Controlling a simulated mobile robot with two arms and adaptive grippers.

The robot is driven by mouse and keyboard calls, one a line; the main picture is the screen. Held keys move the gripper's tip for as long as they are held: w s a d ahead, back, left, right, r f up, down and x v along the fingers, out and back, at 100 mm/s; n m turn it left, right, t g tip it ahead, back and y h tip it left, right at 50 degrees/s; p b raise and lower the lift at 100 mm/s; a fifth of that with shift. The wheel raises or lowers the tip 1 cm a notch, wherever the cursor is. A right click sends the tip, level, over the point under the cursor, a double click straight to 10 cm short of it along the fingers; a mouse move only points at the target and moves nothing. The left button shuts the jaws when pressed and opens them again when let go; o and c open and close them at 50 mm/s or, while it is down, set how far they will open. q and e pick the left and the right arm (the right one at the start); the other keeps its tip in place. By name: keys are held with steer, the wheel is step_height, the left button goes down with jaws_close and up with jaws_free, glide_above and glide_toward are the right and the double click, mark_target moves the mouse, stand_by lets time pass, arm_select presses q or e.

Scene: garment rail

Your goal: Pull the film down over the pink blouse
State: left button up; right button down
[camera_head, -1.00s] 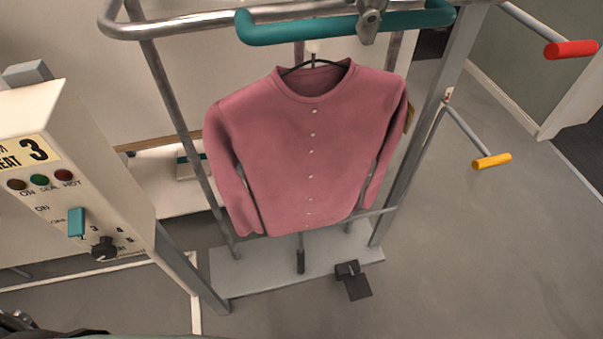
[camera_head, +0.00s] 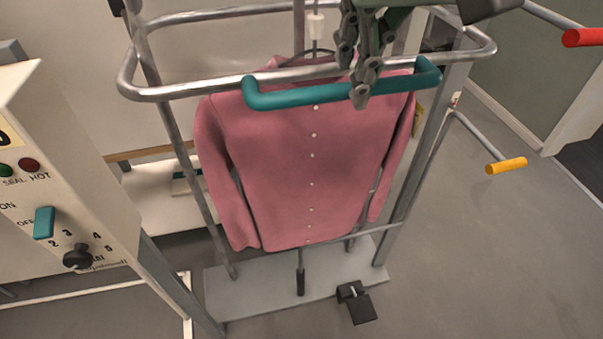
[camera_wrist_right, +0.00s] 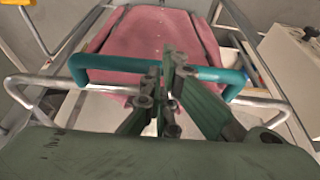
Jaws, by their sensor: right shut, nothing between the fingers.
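The pink blouse (camera_head: 270,165) hangs upright on a dark hanger inside the metal frame; it also shows in the right wrist view (camera_wrist_right: 140,32). A metal hoop (camera_head: 143,93) with a teal handle bar (camera_head: 295,98) crosses in front of its upper chest and hides part of the collar. My right gripper (camera_head: 361,92) is shut, its fingertips at the right part of the teal bar. In the right wrist view the gripper (camera_wrist_right: 165,85) overlaps the teal bar (camera_wrist_right: 112,64). I cannot make out the clear film itself. My left gripper is not in view.
A control cabinet (camera_head: 60,150) with a teal switch and a black knob stands at the left. Yellow (camera_head: 506,165) and red (camera_head: 585,37) handles stick out on the right. A black foot pedal (camera_head: 360,305) is by the grey base plate (camera_head: 265,298). Floor at right is clear.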

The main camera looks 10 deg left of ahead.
step_height(320, 180, down, 24)
steer(key=b, duration=1.7)
